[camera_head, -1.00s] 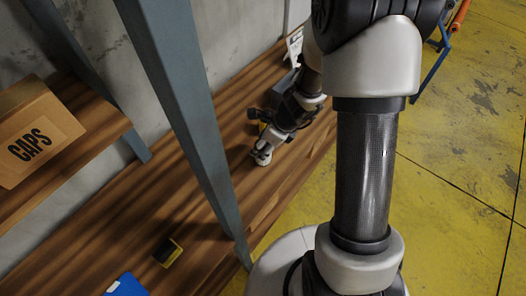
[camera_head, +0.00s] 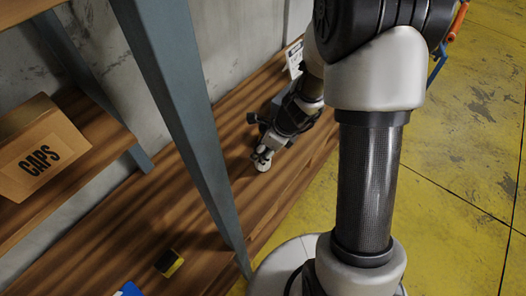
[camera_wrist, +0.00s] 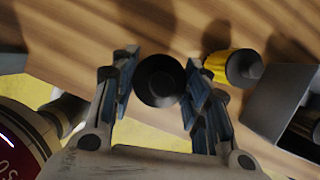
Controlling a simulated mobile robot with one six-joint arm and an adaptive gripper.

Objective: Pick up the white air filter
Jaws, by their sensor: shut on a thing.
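The white air filter (camera_head: 264,164) shows as a small pale round thing at my gripper's tip, low over the wooden shelf board in the head view. In the wrist view I look down on a dark round top (camera_wrist: 160,80) between the two fingers; I take it to be the filter's end. My gripper (camera_wrist: 158,78) has a finger on each side of it and is shut on it. The fingers partly hide the filter in the head view. I cannot tell whether it still touches the board.
A yellow part with a dark cap (camera_wrist: 230,66) stands close right of the fingers, beside a grey open box (camera_wrist: 283,104). A cardboard CAPS box (camera_head: 40,160) sits on a side shelf. A blue-grey post (camera_head: 185,125) rises before the board. A yellow-and-black block (camera_head: 169,263) lies nearer.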

